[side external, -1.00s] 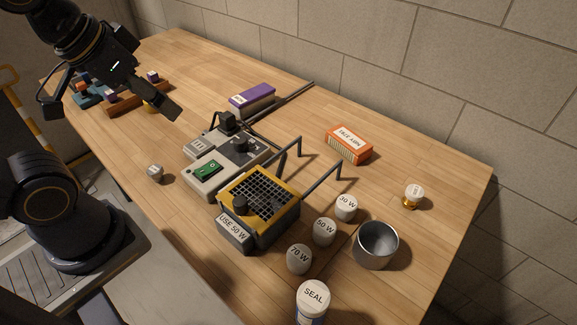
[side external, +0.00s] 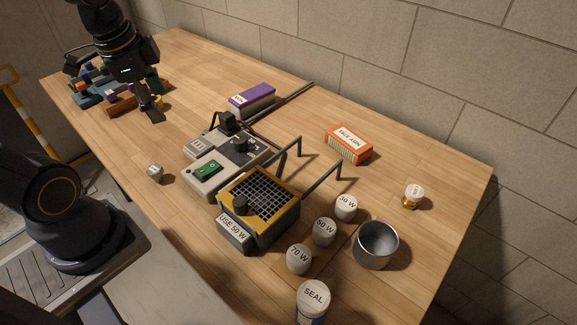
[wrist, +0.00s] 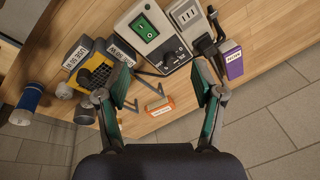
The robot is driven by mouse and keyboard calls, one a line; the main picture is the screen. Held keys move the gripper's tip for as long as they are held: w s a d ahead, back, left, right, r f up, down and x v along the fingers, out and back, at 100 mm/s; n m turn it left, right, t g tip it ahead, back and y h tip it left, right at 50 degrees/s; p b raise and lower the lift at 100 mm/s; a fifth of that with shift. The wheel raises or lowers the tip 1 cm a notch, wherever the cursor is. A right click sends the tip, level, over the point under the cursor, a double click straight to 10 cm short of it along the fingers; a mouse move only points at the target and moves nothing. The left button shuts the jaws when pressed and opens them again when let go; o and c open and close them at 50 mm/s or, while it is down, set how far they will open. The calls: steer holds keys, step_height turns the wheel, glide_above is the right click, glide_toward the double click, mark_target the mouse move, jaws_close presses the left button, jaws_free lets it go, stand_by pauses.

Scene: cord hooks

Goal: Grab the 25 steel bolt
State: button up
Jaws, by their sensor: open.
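A small silver-grey piece (side external: 155,173) with a marked top stands on the table left of the grey power unit in the side view. A second small piece (side external: 414,195), with a pale marked top and a brass-coloured base, stands at the right. Their markings are too small to read, so I cannot tell for sure which is the 25 steel bolt. My gripper (side external: 152,101) is open and empty above the far left of the table, well away from both pieces. Its spread fingers also show in the wrist view (wrist: 163,88), and no bolt is clear there.
The power unit (side external: 238,158) and yellow-topped box (side external: 258,198) fill the middle. White-topped pieces (side external: 324,231), a metal cup (side external: 376,247) and a SEAL jar (side external: 311,302) stand in front. An orange box (side external: 349,144) and purple box (side external: 251,99) lie behind. Blocks (side external: 88,92) crowd the far left.

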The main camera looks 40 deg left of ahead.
steer(key=s+a+f+n+g+h, duration=0.1)
steer(key=s+a+f+n+g, duration=0.25)
steer(key=a+f, duration=0.35)
glide_toward(155, 168)
steer(key=shift+m+t, duration=0.35)
steer(key=shift+t, duration=0.1)
steer(key=f, duration=0.3)
steer(key=s+d+f, duration=0.1)
steer(key=f, duration=0.1)
steer(key=shift+a+f, duration=0.25)
steer(key=shift+f, duration=1.1)
steer(key=shift+a+f, duration=0.25)
steer(key=shift+f, duration=1.1)
jaws_close()
steer(key=shift+r, duration=0.1)
